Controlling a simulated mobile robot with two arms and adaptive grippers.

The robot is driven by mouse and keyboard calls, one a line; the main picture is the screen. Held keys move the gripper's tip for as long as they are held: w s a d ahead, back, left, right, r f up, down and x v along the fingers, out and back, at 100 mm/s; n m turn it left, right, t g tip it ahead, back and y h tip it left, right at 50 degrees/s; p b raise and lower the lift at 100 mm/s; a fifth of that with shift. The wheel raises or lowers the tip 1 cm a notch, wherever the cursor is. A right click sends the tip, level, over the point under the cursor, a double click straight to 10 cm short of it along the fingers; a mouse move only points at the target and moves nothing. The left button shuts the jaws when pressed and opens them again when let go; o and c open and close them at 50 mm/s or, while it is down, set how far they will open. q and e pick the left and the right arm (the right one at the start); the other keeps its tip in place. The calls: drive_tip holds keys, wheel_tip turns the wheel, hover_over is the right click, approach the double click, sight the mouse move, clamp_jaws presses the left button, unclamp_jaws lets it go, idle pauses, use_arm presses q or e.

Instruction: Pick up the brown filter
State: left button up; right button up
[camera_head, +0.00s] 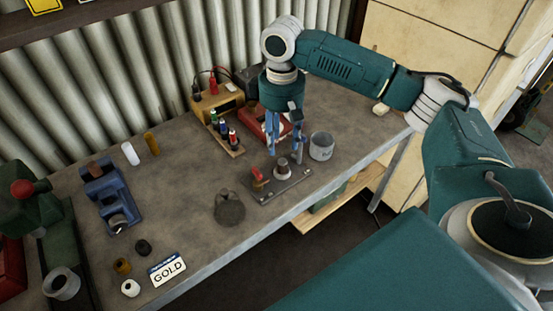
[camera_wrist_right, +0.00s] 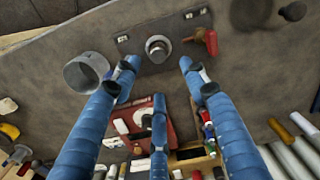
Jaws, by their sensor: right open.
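A tall brown cylinder (camera_head: 151,143), likely the brown filter, stands on the bench beside a white cylinder (camera_head: 130,153). It also shows at the right of the right wrist view (camera_wrist_right: 279,128). A short brown ring (camera_head: 122,266) lies nearer the front; I cannot tell for certain which one is the filter. My right gripper (camera_head: 285,148) is open and empty, pointing down over a metal plate (camera_head: 291,187) with a silver knob and a red handle. It is well to the right of both brown things. My left gripper is not in view.
A grey cup (camera_head: 321,147) stands right of the plate. A wooden rack (camera_head: 229,145) of coloured bottles and a red case (camera_head: 258,122) are behind. A blue holder (camera_head: 108,195), a dark round weight (camera_head: 229,208) and a GOLD card (camera_head: 167,269) are left. The bench's middle is clear.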

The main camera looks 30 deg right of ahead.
sight(283, 162)
drive_tip(key=f, duration=0.1)
drive_tip(key=s+f, duration=0.1)
drive_tip(key=f, duration=0.1)
drive_tip(key=shift+s, duration=0.15)
drive_tip(key=shift+w+f+p, duration=0.2)
drive_tip(key=shift+f+p, duration=0.1)
drive_tip(key=shift+p, duration=0.1)
wheel_tip(283, 162, down, 4)
drive_tip(key=shift+d+f+p, duration=0.15)
drive_tip(key=shift+f+p, duration=0.05)
drive_tip(key=shift+p, duration=0.7)
drive_tip(key=shift+f, duration=0.4)
drive_tip(key=shift+c, duration=0.7)
drive_tip(key=c, duration=0.8)
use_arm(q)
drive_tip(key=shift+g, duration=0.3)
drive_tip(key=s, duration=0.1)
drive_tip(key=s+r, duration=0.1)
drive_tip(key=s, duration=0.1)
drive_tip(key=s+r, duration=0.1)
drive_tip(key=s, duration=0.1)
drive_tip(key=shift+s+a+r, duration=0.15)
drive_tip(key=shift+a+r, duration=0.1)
use_arm(e)
drive_tip(key=shift+c, duration=0.3)
